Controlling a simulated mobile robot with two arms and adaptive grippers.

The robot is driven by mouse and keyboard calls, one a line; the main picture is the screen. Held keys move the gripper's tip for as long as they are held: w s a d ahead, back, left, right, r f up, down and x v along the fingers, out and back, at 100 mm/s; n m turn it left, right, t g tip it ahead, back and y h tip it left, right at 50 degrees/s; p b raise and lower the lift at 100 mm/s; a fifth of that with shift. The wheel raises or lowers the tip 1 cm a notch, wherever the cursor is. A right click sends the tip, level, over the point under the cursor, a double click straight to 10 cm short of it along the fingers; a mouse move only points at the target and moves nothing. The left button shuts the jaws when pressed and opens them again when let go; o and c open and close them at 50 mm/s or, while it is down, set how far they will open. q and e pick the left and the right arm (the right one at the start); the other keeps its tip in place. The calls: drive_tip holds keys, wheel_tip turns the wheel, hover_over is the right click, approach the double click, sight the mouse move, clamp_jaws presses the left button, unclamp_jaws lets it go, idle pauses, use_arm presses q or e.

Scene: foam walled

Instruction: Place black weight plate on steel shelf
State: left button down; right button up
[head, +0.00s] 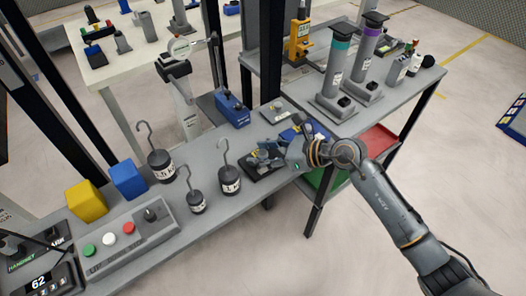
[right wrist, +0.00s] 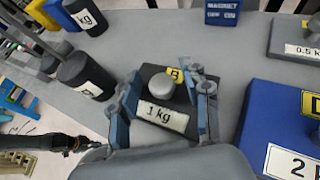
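The black weight plate (head: 262,172) is a dark square slab with a "1 kg" label and a grey round knob, seen close in the right wrist view (right wrist: 163,117). It lies flat on the grey bench (head: 215,205). My right gripper (head: 268,153) is over the plate, its two blue fingers spread on either side of the knob (right wrist: 162,85) with gaps visible. A grey steel-looking surface (head: 405,100) on black legs stands at the back right; I cannot tell for certain that it is the steel shelf. My left gripper is not in view.
A blue "2 k" weight (right wrist: 270,120) sits close right of the plate. A small grey 0.5 plate (head: 280,111) and a blue magnet box (head: 232,110) lie behind. Hooked weights (head: 230,180) stand left. Two tall cylinders (head: 338,65) (head: 366,50) occupy the back-right surface.

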drive_tip(key=b+v, duration=0.1)
drive_tip(key=v, duration=1.1)
drive_tip(key=shift+r, duration=0.1)
